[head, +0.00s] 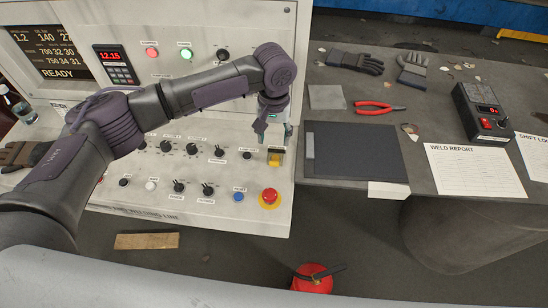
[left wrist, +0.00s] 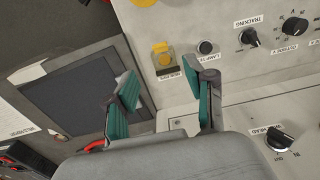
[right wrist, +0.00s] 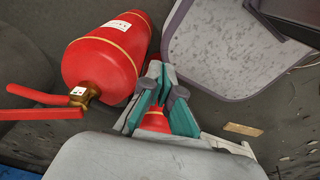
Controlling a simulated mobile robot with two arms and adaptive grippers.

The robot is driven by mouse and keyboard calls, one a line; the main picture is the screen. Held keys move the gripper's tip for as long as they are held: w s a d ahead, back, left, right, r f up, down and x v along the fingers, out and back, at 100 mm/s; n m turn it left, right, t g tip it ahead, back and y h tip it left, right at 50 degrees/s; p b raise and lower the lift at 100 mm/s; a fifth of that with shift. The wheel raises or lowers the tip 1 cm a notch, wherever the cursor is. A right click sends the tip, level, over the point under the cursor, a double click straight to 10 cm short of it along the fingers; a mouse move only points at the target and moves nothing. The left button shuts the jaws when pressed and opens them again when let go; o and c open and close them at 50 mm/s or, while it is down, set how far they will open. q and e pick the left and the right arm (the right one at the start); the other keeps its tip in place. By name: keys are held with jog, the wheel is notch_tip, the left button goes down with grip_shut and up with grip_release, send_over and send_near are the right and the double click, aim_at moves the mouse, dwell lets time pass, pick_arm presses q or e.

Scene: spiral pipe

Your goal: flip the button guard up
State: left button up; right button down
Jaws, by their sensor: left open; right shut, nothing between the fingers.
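The button guard (head: 274,161) is a small yellow piece on a block at the lower right of the white control panel, above the red emergency button (head: 269,196). In the left wrist view the guard (left wrist: 162,55) sits on an olive block above a small label. The pictures are too small to show its exact tilt. My left gripper (head: 271,128) hangs over the panel just above the guard in the head view. Its teal-padded fingers (left wrist: 167,95) are spread and empty, apart from the guard. My right gripper (right wrist: 160,95) is shut and empty, away from the panel.
Knobs and switches (head: 192,149) cover the panel beside the guard. A grey bench at right holds a black mat (head: 357,152), red pliers (head: 380,107), gloves (head: 355,62) and a control box (head: 483,112). A red extinguisher (right wrist: 105,58) is close to my right gripper.

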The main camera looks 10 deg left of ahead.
aim_at(274, 163)
pick_arm(q)
notch_tip(274, 163, down, 11)
jog(key=shift+p, duration=0.95)
grip_shut()
